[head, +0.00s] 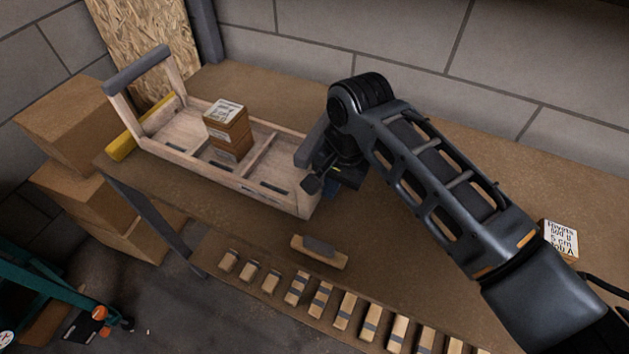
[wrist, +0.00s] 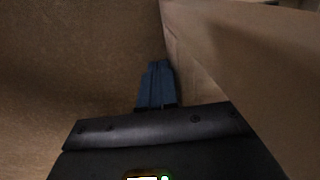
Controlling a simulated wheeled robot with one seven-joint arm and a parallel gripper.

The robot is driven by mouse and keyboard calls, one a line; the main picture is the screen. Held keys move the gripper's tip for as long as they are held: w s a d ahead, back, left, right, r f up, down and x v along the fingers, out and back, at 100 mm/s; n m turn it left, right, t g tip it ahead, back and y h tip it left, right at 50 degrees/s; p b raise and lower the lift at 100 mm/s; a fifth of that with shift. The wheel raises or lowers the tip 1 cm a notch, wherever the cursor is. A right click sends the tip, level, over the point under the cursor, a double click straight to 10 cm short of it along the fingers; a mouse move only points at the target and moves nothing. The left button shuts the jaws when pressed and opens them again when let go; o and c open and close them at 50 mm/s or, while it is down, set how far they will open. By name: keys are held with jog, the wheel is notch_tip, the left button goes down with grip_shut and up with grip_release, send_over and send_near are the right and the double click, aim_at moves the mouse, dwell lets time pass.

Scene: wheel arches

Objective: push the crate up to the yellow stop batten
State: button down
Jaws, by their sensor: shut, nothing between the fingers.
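The crate (head: 205,172) is a long, pale wooden tray with raised grey-topped handles at both ends. It stands upright on the brown bench. The yellow stop batten (head: 124,147) lies at the crate's left end, partly hidden behind it. I cannot tell whether they touch or a thin gap is left. My gripper (head: 328,190) is low at the crate's right end, largely hidden by my arm. In the wrist view its blue fingers (wrist: 157,84) are together and empty, close beside a pale wooden face of the crate (wrist: 196,70); contact is unclear.
A stack of small boxes (head: 229,131) stands in the crate. A wooden block with a grey top (head: 319,251) and a row of several small blocks (head: 320,298) lie towards the bench's front. A labelled box (head: 559,240) is at the right. Cardboard boxes (head: 70,125) stand left of the bench.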

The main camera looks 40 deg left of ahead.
jog(key=shift+w+d+r+p, duration=0.25)
jog(key=shift+d+r+p, duration=0.45)
jog(key=shift+p, duration=0.3)
jog(key=shift+w+d+r+p, duration=0.2)
jog(key=shift+d+r+p, duration=0.4)
jog(key=shift+d+p, duration=0.3)
jog(key=shift+w+d+r+p, duration=0.2)
jog(key=shift+d+r+p, duration=0.15)
jog(key=shift+d+p, duration=0.4)
